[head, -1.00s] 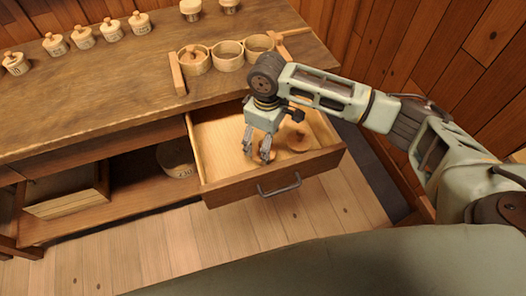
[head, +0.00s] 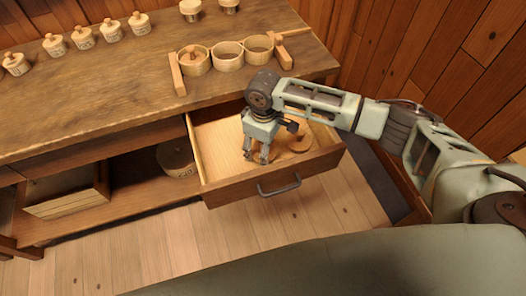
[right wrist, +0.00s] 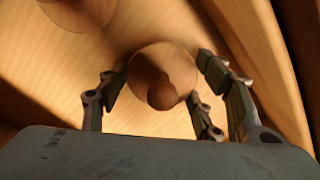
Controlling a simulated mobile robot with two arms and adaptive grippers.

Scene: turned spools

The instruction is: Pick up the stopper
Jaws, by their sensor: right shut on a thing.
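The stopper (right wrist: 150,68), a round wooden disc with a darker knob, sits between the fingers of my right gripper in the right wrist view. My right gripper (head: 257,157) is low inside the open drawer (head: 232,192), and its fingers are shut on the stopper. In the head view the fingers and arm hide most or all of the held stopper. Another round wooden piece (head: 300,145) lies in the drawer just right of the gripper; a round piece (right wrist: 80,8) also shows at the top left of the wrist view. My left gripper is not in view.
The workbench (head: 110,100) above the drawer carries several small lidded jars and a wooden rack (head: 228,61) with three round cups, the left one with a knobbed top. A round container (head: 176,160) stands on the shelf below. The drawer walls surround the gripper closely.

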